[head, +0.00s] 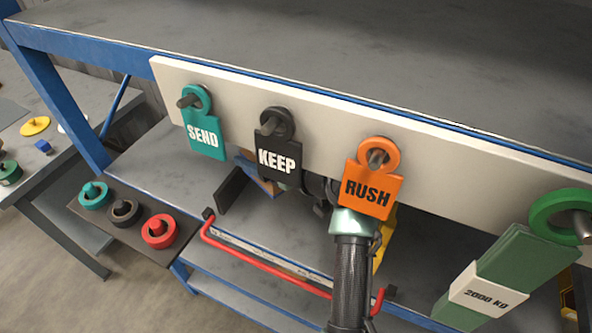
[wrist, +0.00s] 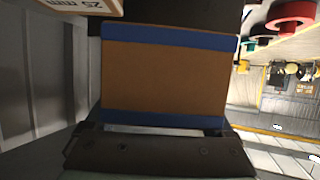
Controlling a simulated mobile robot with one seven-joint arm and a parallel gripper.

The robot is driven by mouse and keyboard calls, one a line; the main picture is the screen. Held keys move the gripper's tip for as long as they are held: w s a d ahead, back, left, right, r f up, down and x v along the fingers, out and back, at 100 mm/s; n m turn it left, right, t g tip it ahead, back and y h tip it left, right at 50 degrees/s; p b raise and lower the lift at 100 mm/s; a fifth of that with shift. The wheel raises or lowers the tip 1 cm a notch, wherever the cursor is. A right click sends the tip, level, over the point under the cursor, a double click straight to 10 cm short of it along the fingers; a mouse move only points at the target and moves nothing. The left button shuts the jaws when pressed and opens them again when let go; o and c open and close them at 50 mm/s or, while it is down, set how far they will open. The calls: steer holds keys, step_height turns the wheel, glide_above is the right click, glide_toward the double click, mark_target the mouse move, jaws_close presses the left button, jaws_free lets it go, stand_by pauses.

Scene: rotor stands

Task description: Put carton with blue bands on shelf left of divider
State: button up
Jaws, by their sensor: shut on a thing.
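The carton with blue bands (wrist: 170,78) fills the middle of the wrist view, a brown face with a blue band along its top and bottom edges. My gripper (wrist: 163,127) is shut on it at the lower band. In the head view a small brown and blue part of the carton (head: 266,186) shows below the KEEP tag, and the board and tags hide the rest and my fingers. A dark upright plate, seemingly the divider (head: 231,190), stands on the shelf (head: 172,165) just left of the carton. Whether they touch is unclear.
A white board with hanging SEND (head: 204,136), KEEP (head: 278,160) and RUSH (head: 370,189) tags spans above my arm. A red rail (head: 262,264) runs along the shelf front. Shelf left of the plate looks clear.

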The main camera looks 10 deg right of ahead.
mark_target(274, 192)
steer(key=f, duration=0.5)
steer(key=shift+s+a, duration=0.1)
steer(key=shift+s, duration=0.1)
steer(key=shift+w+f, duration=0.1)
steer(key=shift+f, duration=2.25)
steer(key=shift+f, duration=0.1)
steer(key=o, duration=1.5)
steer(key=shift+c, duration=0.2)
steer(key=v, duration=0.7)
steer(key=shift+s, duration=0.25)
